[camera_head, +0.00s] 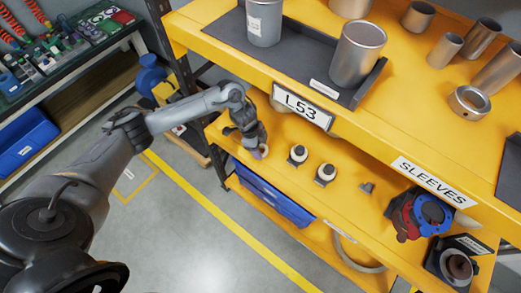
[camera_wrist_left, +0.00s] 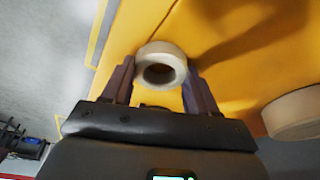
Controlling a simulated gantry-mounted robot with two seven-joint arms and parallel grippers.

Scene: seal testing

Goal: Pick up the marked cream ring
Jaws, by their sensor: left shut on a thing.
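My left gripper (camera_head: 258,152) reaches over the left end of the yellow middle shelf (camera_head: 283,185). In the left wrist view, its two fingers (camera_wrist_left: 160,78) are shut on a cream ring (camera_wrist_left: 160,49), one finger on each side, with the ring's dark hole facing the camera. In the head view only a small pale part of this ring (camera_head: 263,153) shows below the gripper. No mark on it can be made out. Another cream ring (camera_wrist_left: 293,113) is partly visible at the right of the wrist view. My right gripper is not in view.
Two small pale pieces with dark tops (camera_head: 298,154) (camera_head: 325,173) stand to the right on the same shelf. Red and blue flanged parts (camera_head: 432,213) sit at the right. A blue drawer (camera_head: 272,195) is below.

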